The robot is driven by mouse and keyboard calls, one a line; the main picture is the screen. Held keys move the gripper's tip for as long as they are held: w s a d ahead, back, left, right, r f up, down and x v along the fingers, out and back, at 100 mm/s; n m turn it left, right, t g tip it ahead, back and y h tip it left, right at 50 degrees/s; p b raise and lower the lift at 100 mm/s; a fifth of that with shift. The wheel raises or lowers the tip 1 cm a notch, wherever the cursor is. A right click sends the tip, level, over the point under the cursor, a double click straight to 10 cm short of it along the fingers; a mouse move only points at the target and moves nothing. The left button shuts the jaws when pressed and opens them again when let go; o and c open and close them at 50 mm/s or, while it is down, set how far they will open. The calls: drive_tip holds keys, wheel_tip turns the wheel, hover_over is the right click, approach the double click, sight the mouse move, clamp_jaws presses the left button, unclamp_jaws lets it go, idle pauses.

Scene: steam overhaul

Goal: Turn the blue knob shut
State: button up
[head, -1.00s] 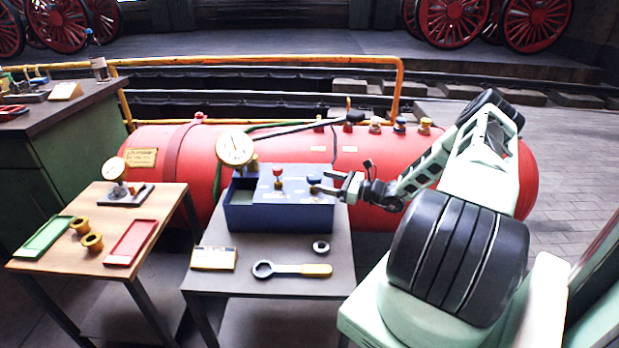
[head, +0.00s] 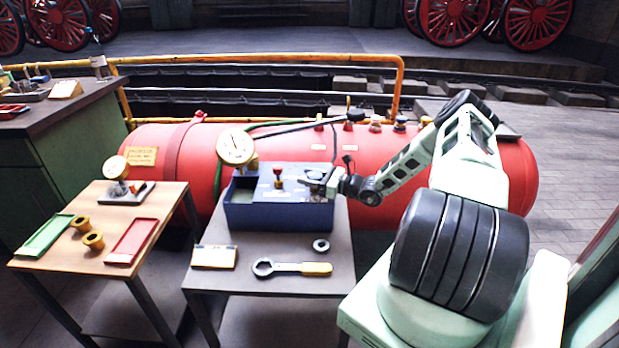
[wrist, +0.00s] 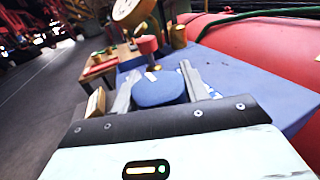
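The blue knob (wrist: 158,91) sits on top of a blue box (head: 295,216) on the middle table. In the wrist view it lies between the two fingers of my gripper (wrist: 162,75), close to both. I cannot tell whether the fingers press on it. In the head view my gripper (head: 318,181) is over the box's right side and largely covers the blue knob. A red knob (head: 278,175) stands to its left on the box; the red knob also shows ahead of the fingers in the wrist view (wrist: 147,45).
A round gauge (head: 236,147) rises behind the box's left part. A wrench (head: 290,268), a nut (head: 321,245) and a small sign (head: 215,257) lie on the table in front. The red tank (head: 400,155) is close behind. A wooden side table (head: 100,235) stands left.

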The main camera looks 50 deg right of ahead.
drive_tip(key=shift+r+h+p, duration=0.2)
drive_tip(key=shift+h+p, duration=0.1)
drive_tip(key=shift+p, duration=0.25)
drive_tip(key=shift+d+f+m+t+h+p, duration=0.1)
drive_tip(key=shift+m+t+h+p, duration=0.2)
drive_tip(key=shift+m+h+p, duration=0.45)
drive_tip(key=shift+f, duration=0.1)
drive_tip(key=o, duration=1)
drive_tip(key=shift+s, duration=0.1)
drive_tip(key=b+v, duration=0.1)
drive_tip(key=v, duration=1.6)
drive_tip(key=shift+b, duration=0.4)
